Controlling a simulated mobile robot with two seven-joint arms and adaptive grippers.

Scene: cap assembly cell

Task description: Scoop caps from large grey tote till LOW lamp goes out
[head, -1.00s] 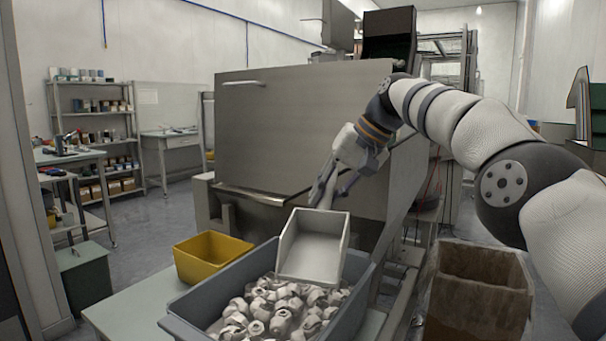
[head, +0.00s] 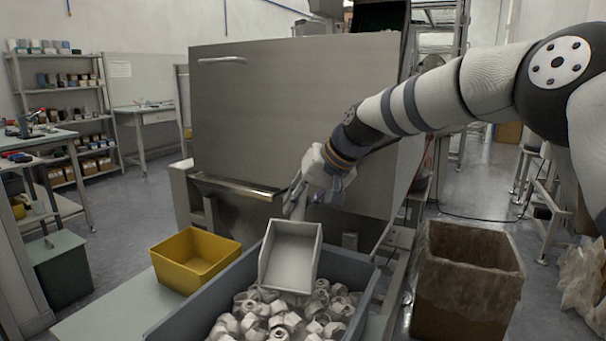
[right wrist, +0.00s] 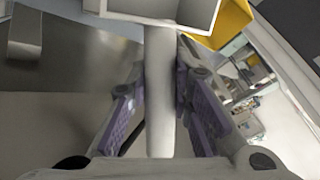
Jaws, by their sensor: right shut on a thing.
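The large grey tote (head: 366,290) stands at the bottom of the head view with many white caps (head: 275,318) in it. My right gripper (head: 296,200) is shut on the handle of a white scoop (head: 290,254). The scoop is over the back part of the tote, its open tray facing me, and it looks empty. Whether its lower lip touches the caps I cannot tell. In the right wrist view the scoop handle (right wrist: 160,95) runs between the purple finger pads. My left gripper is not in view. I see no LOW lamp.
A yellow bin (head: 194,260) sits on the pale table (head: 120,312) left of the tote. A large grey metal machine (head: 290,110) stands behind it. A brown open carton (head: 468,285) is on the right. Shelves (head: 60,110) stand far left.

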